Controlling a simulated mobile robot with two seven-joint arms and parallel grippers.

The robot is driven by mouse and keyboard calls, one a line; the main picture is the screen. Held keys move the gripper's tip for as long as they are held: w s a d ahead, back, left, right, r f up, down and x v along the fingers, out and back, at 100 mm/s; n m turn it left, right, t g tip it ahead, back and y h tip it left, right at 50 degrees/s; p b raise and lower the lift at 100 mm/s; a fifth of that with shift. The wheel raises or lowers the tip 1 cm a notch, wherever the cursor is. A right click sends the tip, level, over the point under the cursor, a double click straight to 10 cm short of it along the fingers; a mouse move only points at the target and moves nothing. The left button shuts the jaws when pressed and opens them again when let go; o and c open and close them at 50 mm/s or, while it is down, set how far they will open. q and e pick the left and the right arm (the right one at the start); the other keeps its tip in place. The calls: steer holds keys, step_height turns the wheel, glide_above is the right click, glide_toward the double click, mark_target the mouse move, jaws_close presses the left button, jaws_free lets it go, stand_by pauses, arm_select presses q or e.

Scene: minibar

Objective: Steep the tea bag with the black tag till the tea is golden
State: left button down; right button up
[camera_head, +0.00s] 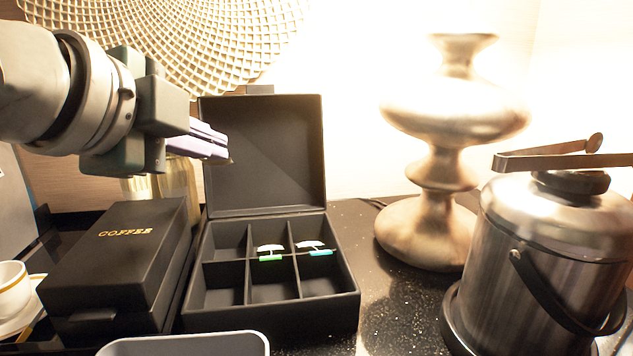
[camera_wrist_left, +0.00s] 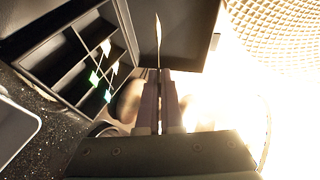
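My left gripper (camera_head: 229,156) is raised in front of the box's open lid, its fingers pointing right. In the left wrist view its fingers (camera_wrist_left: 160,76) are closed together. A thin pale sliver (camera_wrist_left: 158,32), likely a tea bag seen edge-on, sticks out in line between them. No black tag can be made out. The black tea box (camera_head: 345,308) stands open below, with six-way style dividers. Two tea bags with a green tag (camera_head: 270,258) and a teal tag (camera_head: 321,252) lie in its compartments. My right gripper is not in view.
A black COFFEE box (camera_head: 120,250) and a white cup (camera_head: 12,285) are at left. A grey-rimmed tray (camera_head: 185,343) is at the front. A metal lamp base (camera_head: 428,235) and an ice bucket (camera_head: 545,255) with tongs (camera_head: 560,160) stand at right.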

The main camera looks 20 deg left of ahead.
arm_select(q)
step_height(320, 180, up, 6)
steer(key=shift+f+p, duration=0.1)
steer(key=shift+p, duration=0.75)
step_height(320, 180, up, 10)
steer(key=p, duration=1.1)
steer(key=shift+f, duration=0.1)
